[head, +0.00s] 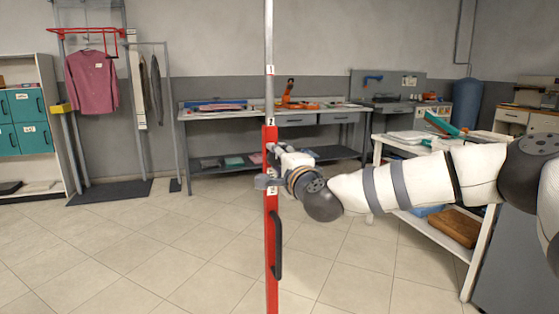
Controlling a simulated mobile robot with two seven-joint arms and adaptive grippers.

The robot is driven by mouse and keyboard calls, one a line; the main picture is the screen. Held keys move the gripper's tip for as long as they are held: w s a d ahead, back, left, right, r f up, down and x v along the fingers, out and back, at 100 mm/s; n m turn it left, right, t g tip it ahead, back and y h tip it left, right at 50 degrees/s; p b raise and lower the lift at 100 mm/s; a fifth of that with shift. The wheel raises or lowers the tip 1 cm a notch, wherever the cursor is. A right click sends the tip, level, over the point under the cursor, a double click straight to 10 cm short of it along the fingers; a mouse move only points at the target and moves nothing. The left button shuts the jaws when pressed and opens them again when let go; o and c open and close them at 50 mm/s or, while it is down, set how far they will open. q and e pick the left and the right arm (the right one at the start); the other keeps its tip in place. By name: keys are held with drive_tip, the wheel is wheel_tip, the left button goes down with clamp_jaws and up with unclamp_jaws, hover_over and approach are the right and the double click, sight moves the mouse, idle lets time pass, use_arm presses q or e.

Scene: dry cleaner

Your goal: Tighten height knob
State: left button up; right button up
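A red upright post (270,220) stands in the middle of the head view, with a thinner grey tube (269,40) rising from its top. Small white labels mark the tube and post. A grey knob-like part (264,182) sticks out on the post's left side, partly hidden by the post. My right gripper (276,152) reaches in from the right at the post's upper part, close to the knob's height. Its fingertips are small and partly merged with the post, so I cannot tell whether they are open or touch the knob. My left gripper is out of view.
A black handle (277,245) is on the post below my gripper. A workbench (225,115) with tools stands behind. A white shelf table (470,255) is at right under my arm. A rack with a pink sweater (92,82) stands at left. The tiled floor in front is clear.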

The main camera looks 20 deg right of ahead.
drive_tip(key=shift+o, duration=1)
drive_tip(key=s, duration=1.2)
drive_tip(key=shift+d, duration=0.2)
